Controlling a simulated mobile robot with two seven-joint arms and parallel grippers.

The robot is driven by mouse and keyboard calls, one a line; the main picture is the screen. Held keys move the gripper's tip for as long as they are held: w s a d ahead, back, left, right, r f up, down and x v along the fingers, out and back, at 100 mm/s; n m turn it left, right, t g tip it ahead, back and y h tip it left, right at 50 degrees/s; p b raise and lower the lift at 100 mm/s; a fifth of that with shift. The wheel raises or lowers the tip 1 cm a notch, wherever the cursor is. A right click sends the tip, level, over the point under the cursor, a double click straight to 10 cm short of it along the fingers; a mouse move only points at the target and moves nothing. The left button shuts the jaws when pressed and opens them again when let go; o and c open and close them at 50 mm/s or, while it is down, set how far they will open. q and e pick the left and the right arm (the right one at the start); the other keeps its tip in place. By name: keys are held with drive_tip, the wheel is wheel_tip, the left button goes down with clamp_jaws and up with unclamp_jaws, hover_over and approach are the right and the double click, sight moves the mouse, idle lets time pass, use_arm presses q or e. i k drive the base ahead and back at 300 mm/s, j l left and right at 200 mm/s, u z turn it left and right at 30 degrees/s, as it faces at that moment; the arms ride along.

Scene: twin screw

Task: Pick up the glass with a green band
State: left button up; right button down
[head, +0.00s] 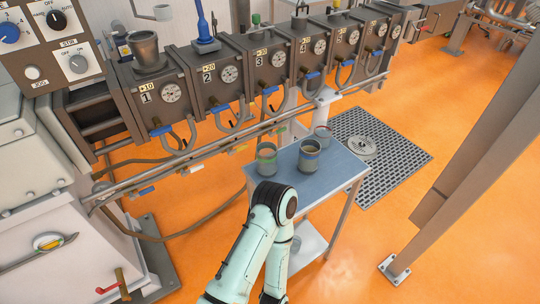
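A glass with a green band (266,158) stands upright at the left end of a small blue-grey table (345,172). A glass with a blue band (309,156) stands to its right, apart from it. A third, greyish glass (322,137) stands behind at the table's far edge; its band is too small to make out. One of my arms rises from the bottom of the picture, its bent joint in front of the table's near left part, just below the green-banded glass. No gripper shows in the head view, neither left nor right.
A row of dark machine heating blocks (270,65) with dials and pipes runs behind the table. A metal floor grate (385,150) lies to the right. A grey steel post (470,165) stands further right. The table has a lower shelf (312,243). Orange floor is open around the table.

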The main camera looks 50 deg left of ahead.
sight(266, 151)
drive_tip(key=j+u, duration=0.15)
drive_tip(key=u, duration=1.65)
drive_tip(key=i+l, duration=0.05)
drive_tip(key=l, duration=0.05)
